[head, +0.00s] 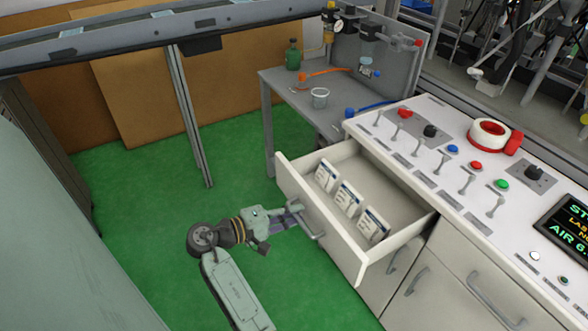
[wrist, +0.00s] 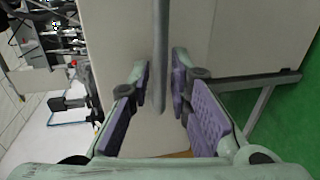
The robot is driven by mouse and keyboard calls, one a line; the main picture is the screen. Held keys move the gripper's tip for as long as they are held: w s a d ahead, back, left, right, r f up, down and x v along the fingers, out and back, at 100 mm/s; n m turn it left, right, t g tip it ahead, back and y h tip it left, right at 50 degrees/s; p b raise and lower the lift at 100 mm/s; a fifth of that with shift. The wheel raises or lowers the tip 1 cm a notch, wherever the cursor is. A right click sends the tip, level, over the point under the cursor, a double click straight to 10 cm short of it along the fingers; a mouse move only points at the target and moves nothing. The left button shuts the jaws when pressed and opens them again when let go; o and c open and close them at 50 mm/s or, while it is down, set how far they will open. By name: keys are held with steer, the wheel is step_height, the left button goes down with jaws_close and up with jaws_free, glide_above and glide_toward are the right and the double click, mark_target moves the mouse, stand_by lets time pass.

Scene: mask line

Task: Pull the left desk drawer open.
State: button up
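The left desk drawer (head: 404,238) is pulled well out of the white desk, with its inside showing in the head view. Its front carries a grey bar handle (head: 318,237). In the wrist view the handle (wrist: 161,50) stands upright between the two purple-padded fingers of my gripper (wrist: 161,88). A gap shows on each side of the bar, so the fingers are open around it. In the head view my gripper (head: 292,214) is at the outer side of the drawer front, partly overlapping the handle.
Three white packets (head: 348,199) lie in the drawer. The desk top (head: 420,165) holds switches, buttons and a red-and-white tape roll (head: 489,134). A grey side table (head: 305,90) with a cup and green bottle stands behind. Green floor (head: 150,200) is clear left of the drawer.

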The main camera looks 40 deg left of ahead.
steer(key=v, duration=1.1)
steer(key=shift+s, duration=0.25)
steer(key=shift+a, duration=0.1)
